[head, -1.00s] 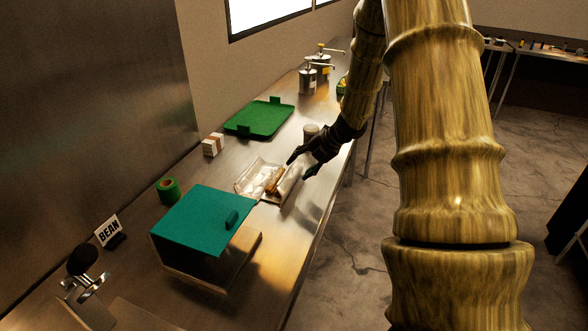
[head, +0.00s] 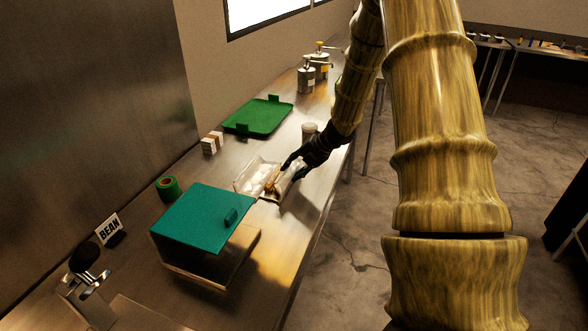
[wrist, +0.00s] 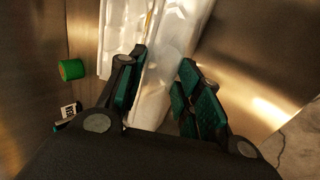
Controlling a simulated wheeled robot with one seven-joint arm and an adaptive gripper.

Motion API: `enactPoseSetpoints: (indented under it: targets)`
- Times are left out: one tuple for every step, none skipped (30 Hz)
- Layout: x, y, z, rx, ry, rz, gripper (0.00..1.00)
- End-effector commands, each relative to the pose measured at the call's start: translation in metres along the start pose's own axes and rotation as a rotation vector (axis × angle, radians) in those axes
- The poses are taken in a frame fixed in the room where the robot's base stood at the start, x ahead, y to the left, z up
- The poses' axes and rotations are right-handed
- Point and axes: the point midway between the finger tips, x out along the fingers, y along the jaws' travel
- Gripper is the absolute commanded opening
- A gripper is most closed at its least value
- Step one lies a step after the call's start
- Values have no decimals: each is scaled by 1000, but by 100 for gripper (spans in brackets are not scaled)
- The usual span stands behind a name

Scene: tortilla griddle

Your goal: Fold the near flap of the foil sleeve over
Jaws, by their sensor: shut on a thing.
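The foil sleeve (head: 248,179) lies open on the steel counter, with a brownish roll (head: 271,184) along its middle. The near flap (head: 283,186) is raised on the side toward my arm. My gripper (head: 291,170) is at this flap, its fingers on either side of it. In the wrist view the silvery flap (wrist: 163,85) runs between the two green-padded fingers (wrist: 163,62), and my gripper is shut on it. The fingers hide part of the flap, and the exact contact is hard to see.
A teal-lidded box (head: 205,218) stands close in front of the sleeve. A green tape roll (head: 168,188), a small white box (head: 212,143), a green tray (head: 258,116) and a cup (head: 309,131) stand around it. Bare counter (head: 300,225) lies toward the near edge.

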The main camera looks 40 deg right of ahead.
Motion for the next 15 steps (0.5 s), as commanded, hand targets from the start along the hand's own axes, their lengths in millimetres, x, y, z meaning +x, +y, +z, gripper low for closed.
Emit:
enactPoseSetpoints:
  targets:
    - [0, 0, 0, 0, 0, -1, 10]
    - [0, 0, 0, 0, 0, -2, 10]
    - [0, 1, 0, -1, 0, -6, 10]
    - [-1, 2, 0, -1, 0, -11, 10]
    - [-1, 2, 0, -1, 0, -17, 10]
    - [-2, 3, 0, -2, -1, -26, 10]
    - [-2, 4, 0, -2, -1, -35, 10]
    - [-1, 4, 0, -2, -1, -45, 10]
    - [-1, 5, 1, -2, -1, -58, 10]
    - [-1, 6, 1, -2, -1, -68, 10]
    - [0, 6, 1, -2, -1, -78, 10]
    - [0, 8, 1, -3, -2, -90, 10]
    - [0, 8, 1, -2, -2, -99, 10]
    - [1, 9, 1, -2, -2, -109, 10]
    - [1, 10, 1, -3, -1, -121, 10]
